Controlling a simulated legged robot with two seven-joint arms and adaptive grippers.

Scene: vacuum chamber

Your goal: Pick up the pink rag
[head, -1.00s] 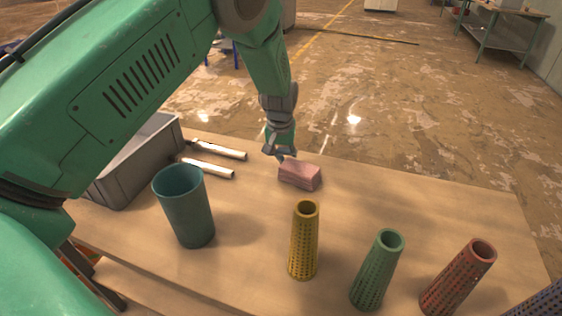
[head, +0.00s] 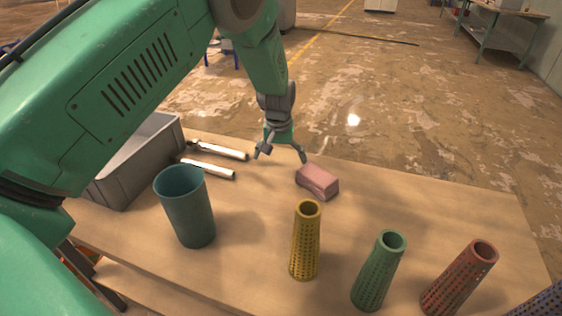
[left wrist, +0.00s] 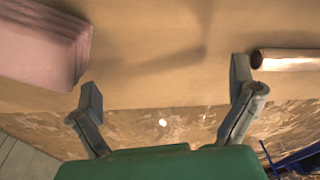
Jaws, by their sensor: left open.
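The pink rag (head: 318,181) is a folded, block-like piece lying on the table near its far edge. In the left wrist view the rag (left wrist: 42,45) fills the upper left corner, outside the fingers. My left gripper (head: 281,154) is open and empty, pointing down just left of and behind the rag, with its right finger close to it. In the left wrist view the spread fingers (left wrist: 167,97) have only bare table between them. Whether the right finger touches the rag I cannot tell. My right gripper is not in view.
On the wooden table (head: 440,200) stand a teal cup (head: 190,215), a yellow perforated cone (head: 305,245), a green cone (head: 377,275) and a red cone (head: 457,282). The table right of the rag is clear.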

